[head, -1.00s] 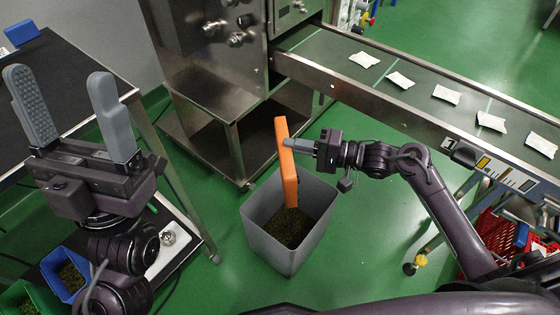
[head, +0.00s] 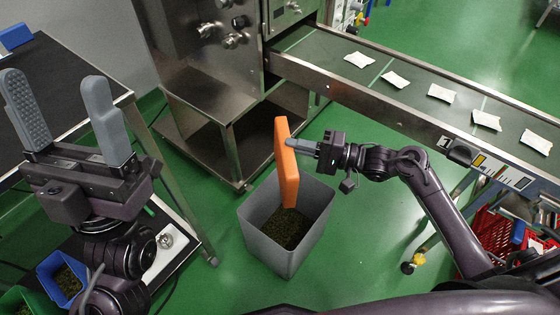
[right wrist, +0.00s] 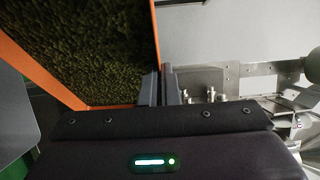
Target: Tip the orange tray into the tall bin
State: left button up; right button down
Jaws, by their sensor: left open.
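The orange tray (head: 286,170) stands steeply tilted on its side above the grey tall bin (head: 275,256), its lower end inside the bin's opening. My right gripper (head: 297,146) is shut on the tray's rim from the right. In the right wrist view the tray's orange rim (right wrist: 42,72) frames a dark green leafy surface, and the jaws (right wrist: 160,85) grip its edge. Dark green loose tea (head: 288,228) lies in the bottom of the bin. My left gripper (head: 58,118) is open and empty at the left, fingers pointing up, far from the tray.
A steel machine (head: 215,100) stands behind the bin. A conveyor (head: 400,90) with several white packets runs across the right. A dark table (head: 55,85) is at the left. Blue (head: 62,278) and green (head: 25,300) containers are at lower left. A red crate (head: 490,240) is at right.

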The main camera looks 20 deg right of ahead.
jog(key=shift+d, duration=0.1)
jog(key=p, duration=0.3)
jog(key=a+h+p, duration=0.1)
jog(key=p, duration=0.2)
jog(key=shift+w+a+r, duration=0.1)
jog(key=shift+a+r, duration=0.1)
jog(key=shift+a, duration=0.05)
jog(key=shift+f, duration=0.1)
dwell(0.5)
